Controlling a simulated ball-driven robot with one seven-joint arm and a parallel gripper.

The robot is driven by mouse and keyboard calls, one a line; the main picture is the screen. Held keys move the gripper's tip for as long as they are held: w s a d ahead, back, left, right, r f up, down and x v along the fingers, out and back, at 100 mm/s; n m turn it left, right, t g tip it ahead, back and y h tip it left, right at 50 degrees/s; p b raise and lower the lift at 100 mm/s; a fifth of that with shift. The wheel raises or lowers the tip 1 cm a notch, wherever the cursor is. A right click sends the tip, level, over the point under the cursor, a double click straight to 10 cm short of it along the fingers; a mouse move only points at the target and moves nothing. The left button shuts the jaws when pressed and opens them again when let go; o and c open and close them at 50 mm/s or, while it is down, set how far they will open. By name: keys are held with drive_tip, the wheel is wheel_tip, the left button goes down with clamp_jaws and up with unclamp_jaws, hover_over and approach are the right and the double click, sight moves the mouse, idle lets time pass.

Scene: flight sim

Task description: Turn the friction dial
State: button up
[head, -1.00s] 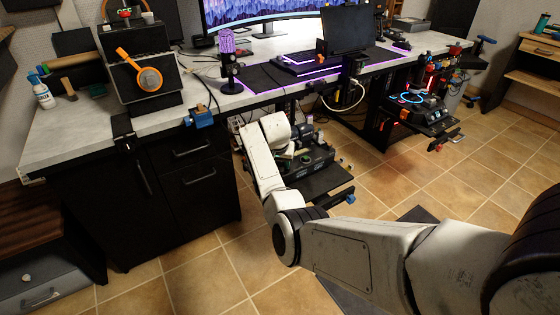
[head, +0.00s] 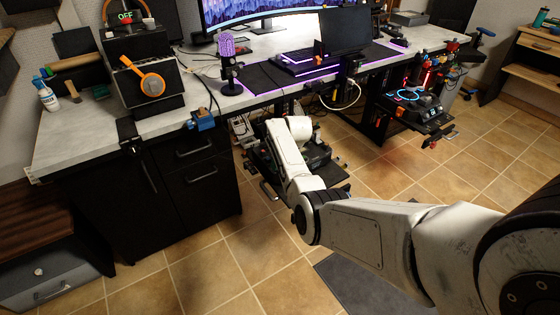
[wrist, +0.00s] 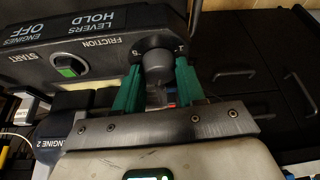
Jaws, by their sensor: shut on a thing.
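In the wrist view, the friction dial (wrist: 157,64) is a dark grey knob on the black panel (wrist: 85,45), near the word FRICTION and small scale numbers. My gripper (wrist: 158,84) has green fingers, one on each side of the dial, closed on it. In the head view, my white arm reaches down to the dark control unit (head: 262,165) under the desk. My gripper and the dial are hidden there behind the arm.
A start switch (wrist: 69,67) with a green face sits left of the dial. Black drawers (wrist: 250,75) stand at the right in the wrist view. In the head view, the desk edge (head: 160,125) is above the unit, and another lit control panel (head: 412,100) is at the right.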

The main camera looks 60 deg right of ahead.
drive_tip(key=shift+n, duration=0.6)
drive_tip(key=shift+n+y, duration=0.3)
drive_tip(key=o, duration=1)
drive_tip(key=shift+d, duration=0.1)
drive_tip(key=p+v, duration=0.3)
drive_tip(key=v, duration=0.7)
drive_tip(key=shift+s+r, duration=0.3)
